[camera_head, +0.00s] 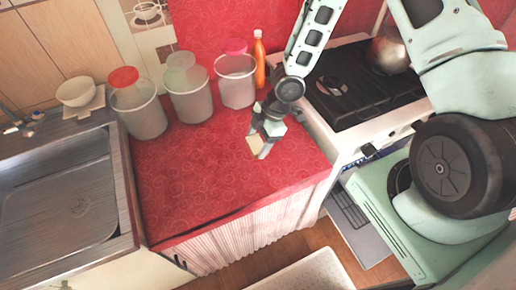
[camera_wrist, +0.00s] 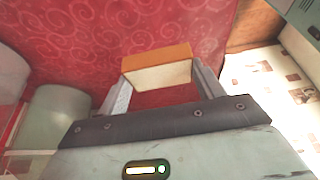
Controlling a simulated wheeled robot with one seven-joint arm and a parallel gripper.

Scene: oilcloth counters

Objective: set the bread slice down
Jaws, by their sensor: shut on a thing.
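The bread slice (camera_head: 255,144) is a small pale piece in my gripper (camera_head: 261,147), over the right part of the red oilcloth counter (camera_head: 190,185). In the wrist view the bread slice (camera_wrist: 157,70) shows a brown crust edge and a cream face, held between the two fingers of my gripper (camera_wrist: 157,82). The gripper is shut on it. Red patterned cloth lies behind the slice. I cannot tell whether the slice touches the cloth or hangs a little above it.
Several lidded canisters (camera_head: 188,95) and an orange bottle (camera_head: 260,62) stand along the back of the counter. A stove (camera_head: 358,85) adjoins on the right, a metal sink (camera_head: 70,200) on the left. The counter's front and middle are clear.

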